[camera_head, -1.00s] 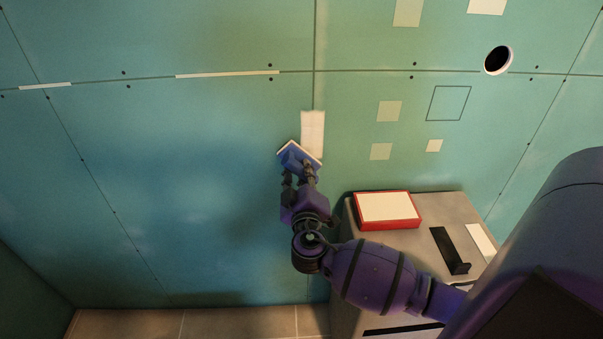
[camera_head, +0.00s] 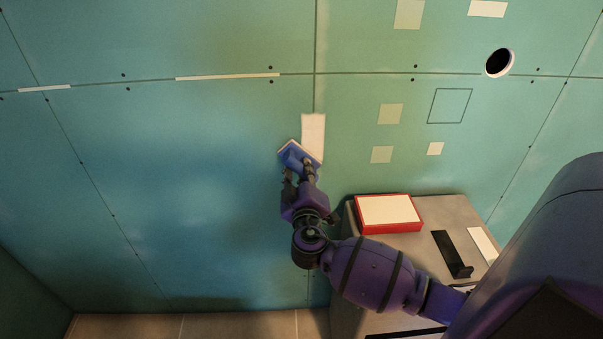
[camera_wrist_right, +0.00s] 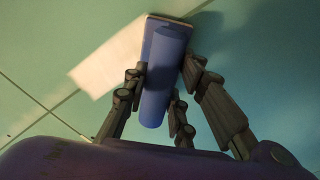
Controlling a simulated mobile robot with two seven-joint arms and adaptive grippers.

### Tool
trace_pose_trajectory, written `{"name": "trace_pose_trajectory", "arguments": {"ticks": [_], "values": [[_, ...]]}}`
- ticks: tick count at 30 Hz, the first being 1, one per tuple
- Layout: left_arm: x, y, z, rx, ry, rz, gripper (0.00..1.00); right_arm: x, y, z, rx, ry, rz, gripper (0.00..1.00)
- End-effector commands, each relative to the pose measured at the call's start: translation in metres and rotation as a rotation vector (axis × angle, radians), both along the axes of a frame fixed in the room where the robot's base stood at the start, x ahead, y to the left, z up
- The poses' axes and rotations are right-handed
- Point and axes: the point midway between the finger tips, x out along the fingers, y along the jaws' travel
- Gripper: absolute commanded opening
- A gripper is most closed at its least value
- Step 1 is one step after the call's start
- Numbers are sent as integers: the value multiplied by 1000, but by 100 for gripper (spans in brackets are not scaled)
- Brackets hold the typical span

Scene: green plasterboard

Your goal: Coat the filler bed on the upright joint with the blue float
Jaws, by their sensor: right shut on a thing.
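My right gripper (camera_head: 300,180) is shut on the blue float (camera_head: 296,156), near the upright joint (camera_head: 318,45). In the right wrist view the fingers (camera_wrist_right: 160,100) close around the float's blue handle (camera_wrist_right: 165,75). The float is tilted, its plate close to the wall; I cannot tell whether it touches. A whitish filler patch (camera_head: 313,130) covers the joint just above the float, and also shows in the right wrist view (camera_wrist_right: 112,60). The patch's lower end is hidden behind the float. My left gripper is not in view.
A grey cabinet (camera_head: 350,290) stands at lower right, with a red-rimmed tray (camera_head: 389,228) of white filler and a black bracket-like piece (camera_head: 452,255) on top. A round hole (camera_head: 499,62) is at upper right.

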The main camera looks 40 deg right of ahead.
Motion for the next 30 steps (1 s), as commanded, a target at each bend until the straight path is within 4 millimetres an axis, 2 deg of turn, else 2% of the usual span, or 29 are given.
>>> {"name": "trace_pose_trajectory", "arguments": {"ticks": [7,19,25,30], "values": [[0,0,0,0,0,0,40,-3,-5,0,0,-1,1,4],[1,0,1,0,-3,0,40,-21,-32,0,-1,-1,0,4],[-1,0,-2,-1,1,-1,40,-21,-34,0,2,-1,0,4],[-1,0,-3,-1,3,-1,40,-16,-28,1,1,-3,1,4]]}}
